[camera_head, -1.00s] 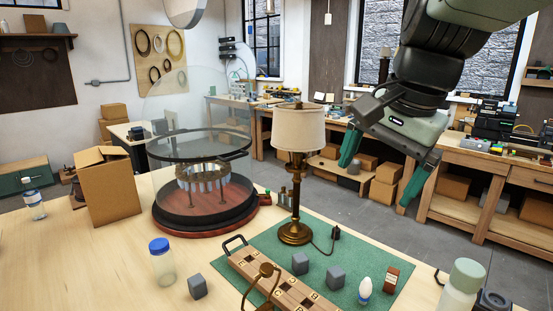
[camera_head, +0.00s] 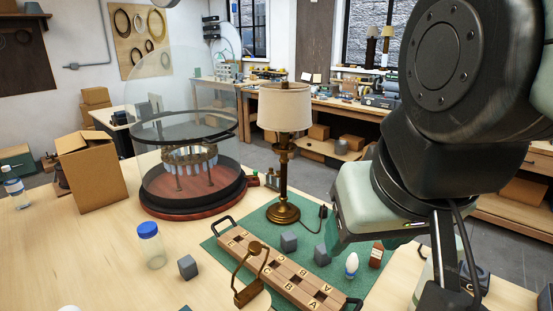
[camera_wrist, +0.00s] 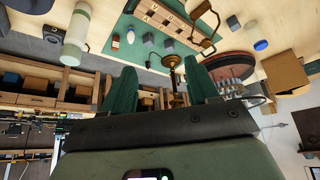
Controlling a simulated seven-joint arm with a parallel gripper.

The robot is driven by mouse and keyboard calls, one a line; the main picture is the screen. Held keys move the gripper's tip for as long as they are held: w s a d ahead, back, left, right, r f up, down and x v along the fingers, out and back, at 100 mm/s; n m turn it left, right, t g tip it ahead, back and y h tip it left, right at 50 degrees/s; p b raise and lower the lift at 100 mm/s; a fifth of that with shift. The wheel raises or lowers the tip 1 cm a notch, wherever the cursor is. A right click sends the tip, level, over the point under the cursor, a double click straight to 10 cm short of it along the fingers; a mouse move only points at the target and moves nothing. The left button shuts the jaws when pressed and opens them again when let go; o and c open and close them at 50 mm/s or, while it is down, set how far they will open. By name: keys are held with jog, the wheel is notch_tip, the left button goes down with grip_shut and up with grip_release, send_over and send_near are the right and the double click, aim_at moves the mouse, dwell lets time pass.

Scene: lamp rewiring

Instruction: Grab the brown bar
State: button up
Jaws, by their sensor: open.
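A long brown wooden bar (camera_head: 272,262) with letter squares and a black handle at each end lies on the green mat (camera_head: 213,247). A bronze bracket-like piece stands in front of it and hides part of it. In the wrist view the bar (camera_wrist: 165,15) is at the top, beyond my fingers. My gripper (camera_wrist: 162,72) is open and empty, its two green fingers spread apart.
A brass lamp (camera_head: 284,190) stands behind the bar. Grey cubes (camera_head: 289,242) and a white bulb (camera_head: 351,265) are on the mat. A blue-capped jar (camera_head: 151,248) and a glass-domed stand (camera_head: 150,207) are to the left.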

jog(key=w+d+f+m+g, duration=0.2)
jog(key=w+m, duration=0.1)
jog(key=w, duration=0.5)
jog(key=w+d+f+m+g, duration=0.1)
jog(key=w+m, duration=0.2)
jog(key=w, duration=0.5)
jog(key=w+d+f+m+g+y, duration=0.2)
jog(key=w+d+f+m+y, duration=0.25)
jog(key=w+d+f, duration=0.55)
jog(key=w+d+f+m+t+y, duration=0.1)
jog(key=w+d+f+m+y, duration=0.15)
jog(key=d+f+m, duration=0.2)
jog(key=w+d+f+m+t+y, duration=0.1)
jog(key=w+d+f+m, duration=0.25)
jog(key=f, duration=0.25)
jog(key=m+t+y, duration=0.3)
jog(key=m+t, duration=0.3)
jog(key=m, duration=0.2)
send_near(377, 256)
jog(key=w, duration=0.1)
jog(key=w+a, duration=0.1)
jog(key=w, duration=0.1)
jog(key=shift+a+f+n, duration=0.2)
jog(key=shift+n, duration=0.05)
jog(key=shift+x, duration=2.75)
jog(key=shift+r, duration=0.15)
